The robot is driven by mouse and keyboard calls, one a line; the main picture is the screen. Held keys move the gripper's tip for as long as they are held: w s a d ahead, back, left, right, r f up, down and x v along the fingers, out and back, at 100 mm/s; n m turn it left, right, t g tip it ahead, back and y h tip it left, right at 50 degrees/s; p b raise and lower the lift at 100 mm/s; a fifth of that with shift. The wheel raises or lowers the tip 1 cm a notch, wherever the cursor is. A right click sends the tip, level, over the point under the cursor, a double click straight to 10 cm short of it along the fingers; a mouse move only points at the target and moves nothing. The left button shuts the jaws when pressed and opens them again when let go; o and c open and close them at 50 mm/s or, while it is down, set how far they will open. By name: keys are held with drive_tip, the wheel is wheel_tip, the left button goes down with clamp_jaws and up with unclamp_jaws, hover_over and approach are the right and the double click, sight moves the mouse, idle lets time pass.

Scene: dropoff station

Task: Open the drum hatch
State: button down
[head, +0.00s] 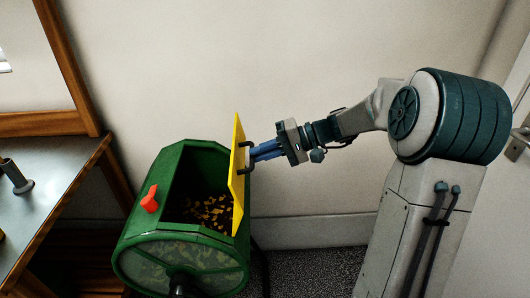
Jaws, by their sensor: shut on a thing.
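The green drum (150,244) stands low at the lower left in the head view. Its yellow hatch (238,170) is swung up and stands nearly upright at the right side of the opening. Through the opening I see a dark inside with scattered yellow-brown bits (205,211). My gripper (252,153), with blue fingers, reaches in from the right and is shut on the hatch's dark handle (245,146) on the hatch's outer face. A red latch or knob (150,199) sits on the drum's left rim.
A grey-topped table (50,185) with a dark fixture (16,178) stands at the left beside the drum. A wood-framed panel (45,65) is above it. A plain wall lies behind, and a door with a handle (516,143) is at the far right. Speckled floor (310,270) is clear right of the drum.

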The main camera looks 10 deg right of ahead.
drive_tip(key=shift+w, duration=0.1)
drive_tip(key=c, duration=1.5)
unclamp_jaws()
drive_tip(key=v, duration=1.4)
drive_tip(key=shift+p, duration=0.4)
